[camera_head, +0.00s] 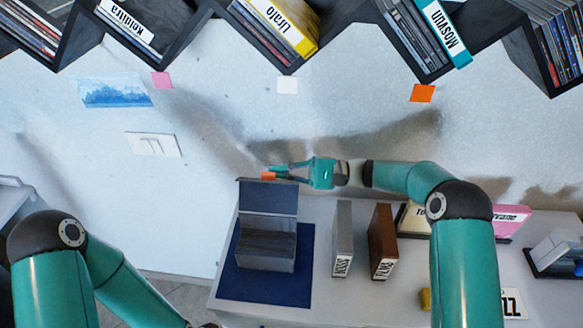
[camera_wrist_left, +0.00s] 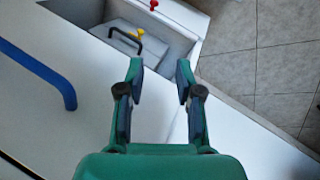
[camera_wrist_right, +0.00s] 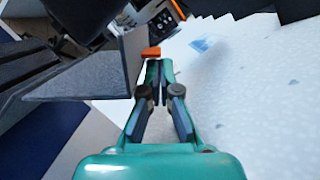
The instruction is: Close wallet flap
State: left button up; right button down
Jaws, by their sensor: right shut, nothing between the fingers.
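The wallet (camera_head: 266,250) is a dark grey box standing on a dark blue mat (camera_head: 295,285). Its flap (camera_head: 268,197) stands up, open, at the back of the box; it also shows at the left in the right wrist view (camera_wrist_right: 95,80). An orange tab (camera_head: 268,176) sits at the flap's top edge and shows just beyond my right fingertips in the right wrist view (camera_wrist_right: 151,52). My right gripper (camera_head: 278,172) is shut and empty, beside the flap's top; I cannot tell if it touches. My left gripper (camera_wrist_left: 160,68) is open and empty, away from the wallet.
A grey case (camera_head: 343,240) and a brown case (camera_head: 383,242) stand right of the mat. Disc shelves (camera_head: 180,35) line the wall above. In the left wrist view, an open drawer (camera_wrist_left: 190,45) holds a grey lid with a black handle (camera_wrist_left: 127,40). Tiled floor lies at right.

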dwell(0.4)
jog(key=shift+s+r+n+b, duration=0.15)
jog(key=shift+s+n+b, duration=0.2)
jog(key=shift+b, duration=0.3)
jog(key=shift+a, duration=0.1)
jog(key=s+a+n+h+b, duration=0.25)
jog(key=s+n+b, duration=0.8)
jog(key=b, duration=1.15)
jog(key=s+f+n+t+h+b, duration=0.2)
jog(key=s+f+n+b, duration=0.3)
jog(key=b, duration=1.6)
jog(key=shift+a+f+n+t, duration=0.3)
jog(key=shift+f+n, duration=0.55)
jog(key=shift+n, duration=1.85)
jog(key=shift+d, duration=0.1)
